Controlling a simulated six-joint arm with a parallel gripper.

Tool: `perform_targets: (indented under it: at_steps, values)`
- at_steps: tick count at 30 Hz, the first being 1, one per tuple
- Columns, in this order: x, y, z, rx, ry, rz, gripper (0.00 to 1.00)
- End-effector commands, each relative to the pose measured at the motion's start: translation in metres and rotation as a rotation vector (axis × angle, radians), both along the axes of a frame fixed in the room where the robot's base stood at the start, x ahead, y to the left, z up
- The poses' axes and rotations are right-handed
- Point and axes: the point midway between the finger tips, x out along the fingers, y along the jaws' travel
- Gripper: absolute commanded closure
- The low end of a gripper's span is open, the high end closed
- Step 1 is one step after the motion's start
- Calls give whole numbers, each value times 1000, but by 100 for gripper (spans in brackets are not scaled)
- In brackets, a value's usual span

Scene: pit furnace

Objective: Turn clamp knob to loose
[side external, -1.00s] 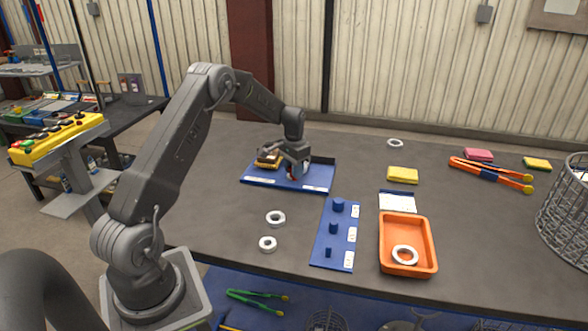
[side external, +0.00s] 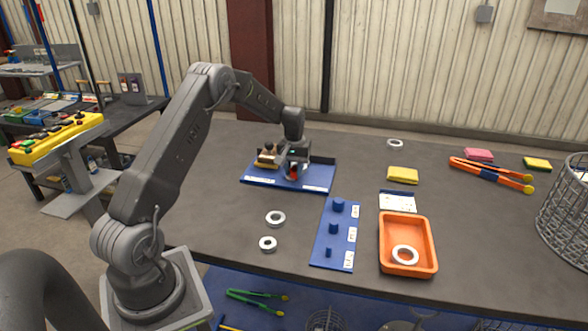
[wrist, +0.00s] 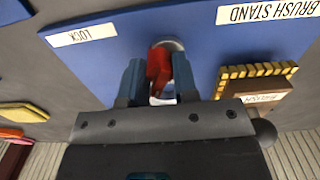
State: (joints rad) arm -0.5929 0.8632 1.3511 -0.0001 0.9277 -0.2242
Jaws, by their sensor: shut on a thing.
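The red clamp knob (wrist: 160,66) stands on a round metal base on a blue board (wrist: 110,65). A white label reading LOCK lies on the board to its left in the wrist view. My gripper (wrist: 158,80) is shut on the knob, with one blue-grey finger on each side of it. In the side view my gripper (side external: 292,167) points down over the blue board (side external: 255,181), and a bit of the red knob (side external: 293,175) shows between the fingers. I cannot tell the knob's exact setting.
A brush (side external: 267,157) with yellow bristles sits on the board close beside my gripper, near a BRUSH STAND label. White rings (side external: 275,218), a blue peg board (side external: 333,245) and an orange tray (side external: 433,250) lie nearer the table's front.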

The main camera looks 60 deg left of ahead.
Motion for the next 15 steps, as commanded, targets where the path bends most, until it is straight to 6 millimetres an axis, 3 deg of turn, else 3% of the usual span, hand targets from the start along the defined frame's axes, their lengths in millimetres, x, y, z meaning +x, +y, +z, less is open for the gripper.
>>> perform_targets:
  at_steps: [15]
  values:
    - [0,0,1,1,-2,476,96]
